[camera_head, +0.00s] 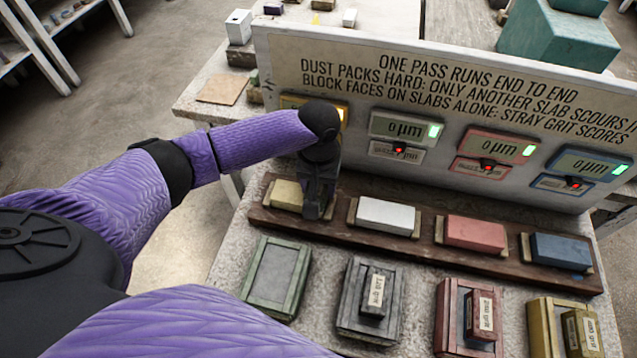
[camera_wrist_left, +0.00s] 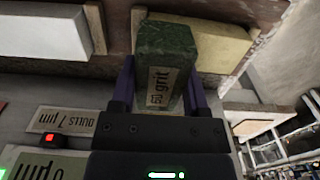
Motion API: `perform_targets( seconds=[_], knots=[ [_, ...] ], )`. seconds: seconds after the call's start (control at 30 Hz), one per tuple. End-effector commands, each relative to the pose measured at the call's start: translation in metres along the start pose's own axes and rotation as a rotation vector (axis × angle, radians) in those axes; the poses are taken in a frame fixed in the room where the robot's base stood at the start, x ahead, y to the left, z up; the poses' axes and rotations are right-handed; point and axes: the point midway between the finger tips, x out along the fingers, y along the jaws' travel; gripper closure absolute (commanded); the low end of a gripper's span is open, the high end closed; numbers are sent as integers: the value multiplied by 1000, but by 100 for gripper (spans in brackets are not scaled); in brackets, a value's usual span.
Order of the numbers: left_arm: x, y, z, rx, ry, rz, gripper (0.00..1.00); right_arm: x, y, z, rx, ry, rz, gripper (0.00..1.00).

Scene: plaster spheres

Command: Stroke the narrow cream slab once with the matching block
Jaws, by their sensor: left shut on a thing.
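The cream slab (camera_head: 285,195) lies at the left end of a dark wooden rail (camera_head: 340,230). It also shows in the left wrist view (camera_wrist_left: 222,48). My left gripper (camera_head: 314,208) is at the slab's right end in the head view and hides part of it. In the left wrist view my left gripper (camera_wrist_left: 160,98) is shut on a dark green block (camera_wrist_left: 165,55) labelled "60 grit". The block overlaps one end of the cream slab there; I cannot tell whether they touch. The green tray (camera_head: 275,278) in front is empty. My right gripper is not in view.
White (camera_head: 386,215), red (camera_head: 475,232) and blue (camera_head: 560,250) slabs lie along the rail. Trays with blocks stand in front, including a grey one (camera_head: 350,305). Behind stands an instruction board (camera_head: 450,90) with displays; the yellow display (camera_head: 290,101) is partly hidden by my arm.

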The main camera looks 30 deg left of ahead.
Motion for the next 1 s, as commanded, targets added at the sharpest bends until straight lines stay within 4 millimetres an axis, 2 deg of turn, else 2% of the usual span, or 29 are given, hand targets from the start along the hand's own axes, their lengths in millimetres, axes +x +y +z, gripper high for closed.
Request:
perform_targets(
  seconds=[0.6,1.0],
  knots=[
    [12,0,0,-1,-1,0,96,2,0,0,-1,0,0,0],
    [12,0,0,0,0,0,96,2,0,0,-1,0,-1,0]
  ],
)
